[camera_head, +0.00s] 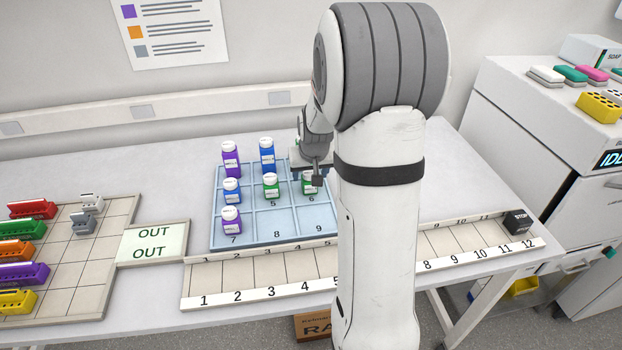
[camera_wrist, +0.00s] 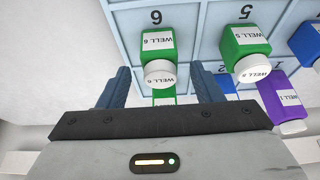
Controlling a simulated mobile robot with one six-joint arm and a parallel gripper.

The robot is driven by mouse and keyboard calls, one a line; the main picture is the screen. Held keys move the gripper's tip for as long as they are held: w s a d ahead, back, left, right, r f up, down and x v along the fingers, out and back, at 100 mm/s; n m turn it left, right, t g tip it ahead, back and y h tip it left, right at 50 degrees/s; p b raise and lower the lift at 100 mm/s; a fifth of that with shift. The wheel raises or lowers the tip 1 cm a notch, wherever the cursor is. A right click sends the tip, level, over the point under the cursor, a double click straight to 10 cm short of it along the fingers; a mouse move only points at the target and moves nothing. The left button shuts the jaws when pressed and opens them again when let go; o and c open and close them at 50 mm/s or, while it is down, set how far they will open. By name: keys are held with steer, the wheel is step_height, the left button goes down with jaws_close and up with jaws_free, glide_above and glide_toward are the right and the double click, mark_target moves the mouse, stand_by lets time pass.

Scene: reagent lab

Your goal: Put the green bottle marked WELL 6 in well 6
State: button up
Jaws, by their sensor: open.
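The green WELL 6 bottle (camera_wrist: 157,45), with a white cap, stands by the printed 6 in the wrist view and appears upright in well 6 of the blue tray (camera_head: 290,222). In the head view the bottle (camera_head: 308,188) is partly hidden by my gripper and arm. My gripper (camera_wrist: 160,73) is open, with its fingers apart on either side of the bottle's cap end. In the head view my gripper (camera_head: 316,178) is right at that bottle. I cannot tell whether a finger touches it.
The green WELL 5 bottle (camera_wrist: 246,48) stands in the neighbouring well. Another green bottle (camera_wrist: 164,96) shows between my fingers. Purple (camera_head: 231,158) and blue (camera_head: 267,154) bottles stand at the tray's back. Wells 7 (camera_head: 231,219) holds a purple bottle; wells 8 and 9 look empty.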

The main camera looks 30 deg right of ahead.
steer(key=d+v, duration=0.1)
steer(key=v, duration=0.6)
steer(key=s+a+r+n, duration=0.1)
steer(key=s+a, duration=0.6)
steer(key=s, duration=0.4)
steer(key=s+a+r+n+g+y, duration=0.1)
steer(key=s+a+r+n, duration=0.1)
steer(key=s+a, duration=0.6)
steer(key=s, duration=0.3)
steer(key=shift+a, duration=0.25)
